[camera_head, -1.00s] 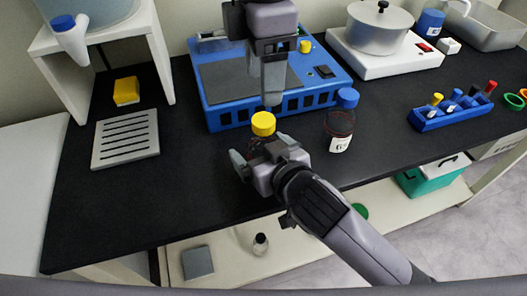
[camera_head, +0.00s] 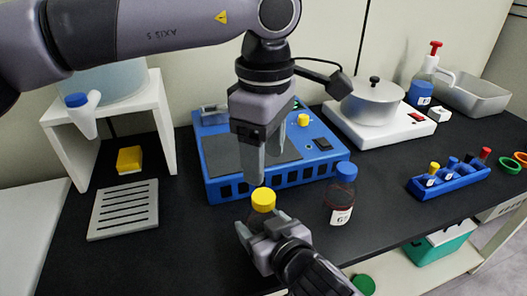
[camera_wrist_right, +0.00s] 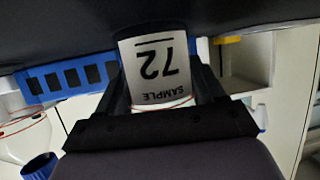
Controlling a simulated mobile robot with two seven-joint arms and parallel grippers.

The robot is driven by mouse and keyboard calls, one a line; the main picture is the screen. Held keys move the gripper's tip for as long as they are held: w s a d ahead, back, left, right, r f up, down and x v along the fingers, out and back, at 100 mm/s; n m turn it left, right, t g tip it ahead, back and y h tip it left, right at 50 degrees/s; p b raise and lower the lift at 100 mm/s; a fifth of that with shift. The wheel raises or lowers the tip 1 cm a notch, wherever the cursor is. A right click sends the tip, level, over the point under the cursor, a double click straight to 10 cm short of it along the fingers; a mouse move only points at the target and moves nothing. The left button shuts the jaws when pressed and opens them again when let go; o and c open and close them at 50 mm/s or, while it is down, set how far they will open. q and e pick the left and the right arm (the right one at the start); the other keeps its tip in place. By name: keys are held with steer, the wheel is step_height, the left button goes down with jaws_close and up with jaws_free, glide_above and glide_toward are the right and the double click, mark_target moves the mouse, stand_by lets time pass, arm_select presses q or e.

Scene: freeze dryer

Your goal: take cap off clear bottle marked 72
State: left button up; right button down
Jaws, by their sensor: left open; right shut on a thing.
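The clear bottle marked 72 shows its white label (camera_wrist_right: 158,72) upside down in the right wrist view, between the fingers of my right gripper (camera_wrist_right: 165,95). In the head view its yellow cap (camera_head: 263,199) is on top, and most of the body is hidden by the right gripper. My right gripper (camera_head: 262,236) is shut on the bottle from the front. My left gripper (camera_head: 260,178) points down from above, open, with its fingertips just over the yellow cap. Whether the tips touch the cap cannot be told.
A blue-capped dark bottle (camera_head: 341,194) stands close on the right. A blue device (camera_head: 290,176) is right behind. A blue tube rack (camera_head: 448,182), a pot (camera_head: 373,101) and a slotted grey plate (camera_head: 124,209) stand further off. The front left bench is clear.

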mark_target(264, 196)
arm_select(q)
steer(key=m, duration=2.2)
steer(key=shift+m, duration=0.3)
steer(key=shift+a+f, duration=0.1)
steer(key=shift+f, duration=3.9)
steer(key=c, duration=1.1)
